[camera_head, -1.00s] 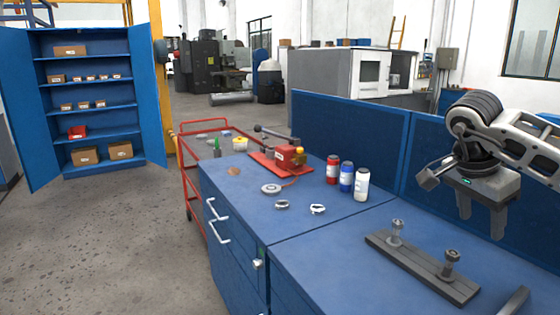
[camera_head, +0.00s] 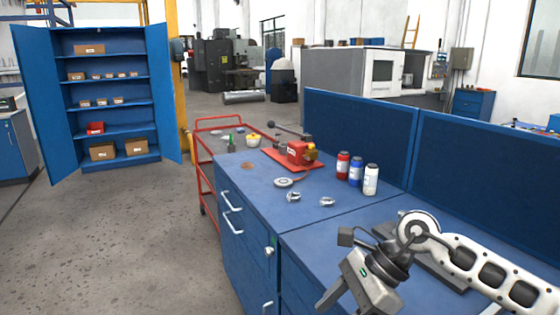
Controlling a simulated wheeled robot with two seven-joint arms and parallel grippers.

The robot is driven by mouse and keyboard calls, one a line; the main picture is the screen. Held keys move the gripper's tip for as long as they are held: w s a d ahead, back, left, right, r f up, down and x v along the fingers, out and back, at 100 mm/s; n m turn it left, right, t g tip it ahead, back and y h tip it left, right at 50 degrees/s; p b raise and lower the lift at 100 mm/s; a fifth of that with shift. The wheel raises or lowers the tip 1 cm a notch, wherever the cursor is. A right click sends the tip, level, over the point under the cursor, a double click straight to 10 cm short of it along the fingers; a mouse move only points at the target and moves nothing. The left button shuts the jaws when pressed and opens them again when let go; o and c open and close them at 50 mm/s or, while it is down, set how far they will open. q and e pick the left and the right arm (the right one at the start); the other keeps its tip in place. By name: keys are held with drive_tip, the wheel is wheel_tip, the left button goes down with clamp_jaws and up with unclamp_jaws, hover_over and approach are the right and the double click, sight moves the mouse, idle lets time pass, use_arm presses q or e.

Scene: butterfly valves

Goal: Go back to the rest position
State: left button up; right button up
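My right gripper (camera_head: 346,300) is low at the bottom edge of the head view, in front of the blue workbench (camera_head: 262,195). It is tilted, with one finger pointing down at the outer edge of its palm. It looks open and holds nothing visible. Its lower end is partly cut off by the frame. My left gripper is not in view. On the bench stand a red valve fixture (camera_head: 298,153) on a red plate, a round metal disc (camera_head: 284,183) and two small metal valve parts (camera_head: 293,197) (camera_head: 327,202).
Red (camera_head: 343,165), blue (camera_head: 355,172) and white (camera_head: 371,180) bottles stand near the blue back panel (camera_head: 360,130). A dark rail (camera_head: 440,265) lies partly behind my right arm. A red cart (camera_head: 205,185) stands beyond the bench. The floor at left is clear.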

drive_tip(key=s+a+r+m+t+y, duration=0.3)
drive_tip(key=a+m+t+y, duration=0.6)
drive_tip(key=m, duration=0.9)
drive_tip(key=s+d+f+m+t+h, duration=0.1)
drive_tip(key=d+f+m+t+h, duration=0.35)
drive_tip(key=f+m, duration=0.6)
drive_tip(key=d+f+m+t+h, duration=0.4)
drive_tip(key=d+f+m+h, duration=0.15)
drive_tip(key=m, duration=1.05)
drive_tip(key=s+d+f+m+g+h, duration=0.4)
drive_tip(key=s+f+m, duration=0.4)
drive_tip(key=s+f, duration=0.2)
drive_tip(key=shift+s+d+f+g, duration=0.35)
drive_tip(key=shift+s+d+g, duration=0.45)
drive_tip(key=shift+g, duration=0.15)
drive_tip(key=shift+m, duration=0.25)
